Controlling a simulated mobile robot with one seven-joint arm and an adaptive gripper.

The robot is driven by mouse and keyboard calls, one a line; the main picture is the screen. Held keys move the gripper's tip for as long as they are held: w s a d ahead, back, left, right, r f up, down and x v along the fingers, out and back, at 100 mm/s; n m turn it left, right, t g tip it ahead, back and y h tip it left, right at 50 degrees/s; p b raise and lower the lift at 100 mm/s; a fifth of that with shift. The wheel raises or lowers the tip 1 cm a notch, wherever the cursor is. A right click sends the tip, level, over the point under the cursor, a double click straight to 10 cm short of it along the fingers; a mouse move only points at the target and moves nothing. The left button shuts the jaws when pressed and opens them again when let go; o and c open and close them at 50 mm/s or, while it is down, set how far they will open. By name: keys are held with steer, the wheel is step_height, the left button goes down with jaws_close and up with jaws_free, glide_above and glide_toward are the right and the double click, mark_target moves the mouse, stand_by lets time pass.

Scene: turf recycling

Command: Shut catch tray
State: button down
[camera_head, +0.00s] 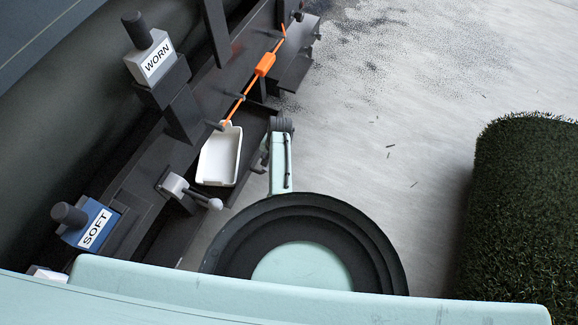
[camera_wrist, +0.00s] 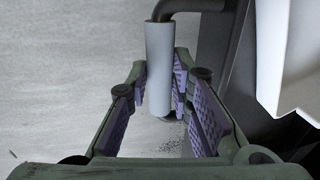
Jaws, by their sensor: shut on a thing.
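My gripper (camera_wrist: 161,88) is shut on a grey cylindrical handle (camera_wrist: 158,40) in the wrist view, with purple-padded fingers on both sides of it. A dark bent rod (camera_wrist: 195,5) joins the handle's top and runs right; where it ends is out of view. A white open tray (camera_head: 219,155) sits in the dark machine frame in the head view, and appears empty. A white tray part (camera_wrist: 290,55) also shows at the right of the wrist view, apart from my fingers. In the head view my arm hides the grip itself.
An orange rod (camera_head: 264,65) lies along the frame above the tray. A lever with a pale knob (camera_head: 215,204) sticks out below it. Blocks labelled WORN (camera_head: 157,60) and SOFT (camera_head: 95,227) stand left. A turf roll (camera_head: 525,200) stands right; the grey floor between is mostly clear.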

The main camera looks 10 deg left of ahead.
steer(key=w+a+b, duration=0.1)
steer(key=a, duration=0.3)
steer(key=w+a+b, duration=0.1)
steer(key=a+b, duration=0.1)
steer(key=a, duration=0.2)
steer(key=w+a+b, duration=0.1)
steer(key=w+a, duration=0.1)
steer(key=a, duration=0.3)
steer(key=shift+w, duration=0.1)
steer(key=c, duration=1.4)
jaws_free()
steer(key=shift+d, duration=0.1)
steer(key=shift+c, duration=0.2)
steer(key=s+d+p, duration=0.3)
steer(key=s+d, duration=0.1)
steer(key=d, duration=0.9)
steer(key=s+d+p, duration=0.2)
steer(key=s+d, duration=0.3)
steer(key=d, duration=0.9)
step_height(320, 180, up, 7)
steer(key=p, duration=0.1)
steer(key=shift+d, duration=0.45)
steer(key=shift+r, duration=0.15)
